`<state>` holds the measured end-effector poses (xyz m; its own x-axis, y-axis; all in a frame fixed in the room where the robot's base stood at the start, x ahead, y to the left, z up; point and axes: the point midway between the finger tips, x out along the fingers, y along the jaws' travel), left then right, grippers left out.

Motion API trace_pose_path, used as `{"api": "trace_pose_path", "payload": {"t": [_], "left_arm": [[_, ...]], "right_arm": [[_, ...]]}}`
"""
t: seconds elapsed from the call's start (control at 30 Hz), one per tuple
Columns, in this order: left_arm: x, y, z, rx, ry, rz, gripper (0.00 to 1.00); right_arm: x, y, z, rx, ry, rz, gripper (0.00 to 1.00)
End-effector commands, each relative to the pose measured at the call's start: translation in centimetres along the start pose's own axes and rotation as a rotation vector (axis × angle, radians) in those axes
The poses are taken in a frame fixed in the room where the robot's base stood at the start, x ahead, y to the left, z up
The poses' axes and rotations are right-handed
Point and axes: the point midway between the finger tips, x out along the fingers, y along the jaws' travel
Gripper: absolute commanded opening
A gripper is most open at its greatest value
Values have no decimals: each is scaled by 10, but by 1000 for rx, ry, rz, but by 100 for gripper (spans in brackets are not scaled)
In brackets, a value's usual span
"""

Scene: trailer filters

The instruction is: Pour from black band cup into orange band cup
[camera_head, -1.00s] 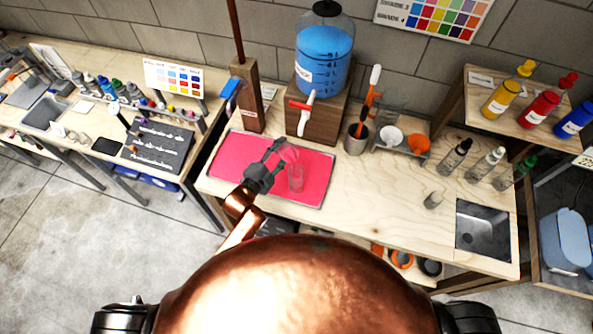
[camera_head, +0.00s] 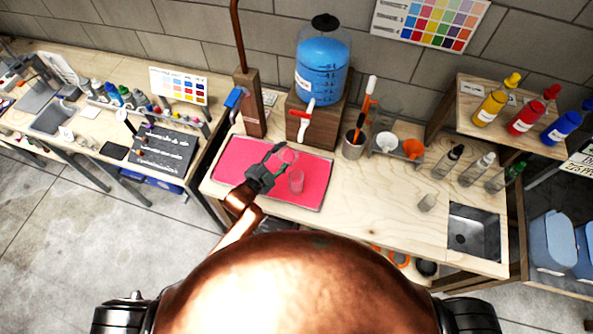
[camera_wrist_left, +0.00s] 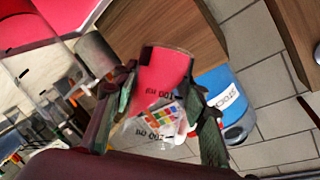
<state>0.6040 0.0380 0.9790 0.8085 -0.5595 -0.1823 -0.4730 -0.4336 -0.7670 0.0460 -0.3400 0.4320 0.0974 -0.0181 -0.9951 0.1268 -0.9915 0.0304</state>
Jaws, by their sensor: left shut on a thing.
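My left gripper (camera_head: 279,162) is shut on a clear cup (camera_head: 289,156) above the pink mat (camera_head: 235,160). In the left wrist view the held cup (camera_wrist_left: 160,88) sits between the fingers and shows "100 ml" marks and a small dark patch near its rim. Pink shows in or through it; I cannot tell which. A second clear cup (camera_head: 296,182) stands on the mat, just right of and nearer than the held one. Its band colour is too small to tell, and so is the held cup's tilt. My right gripper is out of view.
A blue water tank (camera_head: 322,70) with a red and white tap stands on a wooden block behind the mat. A metal cup with tools (camera_head: 353,146) is to the right. Another clear cup (camera_head: 427,202) stands near the sink (camera_head: 474,228). The table between is clear.

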Motion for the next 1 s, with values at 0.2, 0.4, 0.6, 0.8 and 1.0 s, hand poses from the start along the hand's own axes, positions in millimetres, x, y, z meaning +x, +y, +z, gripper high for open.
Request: {"api": "trace_pose_path", "payload": {"t": [0.2,0.4,0.6,0.8,1.0], "left_arm": [[0,2,1,-14,-3,9,8],[-1,-2,-2,-76,-13,40,8],[-1,-7,-5,-171,-26,85,8],[5,13,14,-249,-38,122,8],[13,30,34,-314,-47,152,8]], "right_arm": [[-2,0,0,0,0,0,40],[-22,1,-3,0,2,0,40],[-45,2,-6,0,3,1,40],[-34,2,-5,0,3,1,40],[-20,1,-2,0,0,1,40]]}}
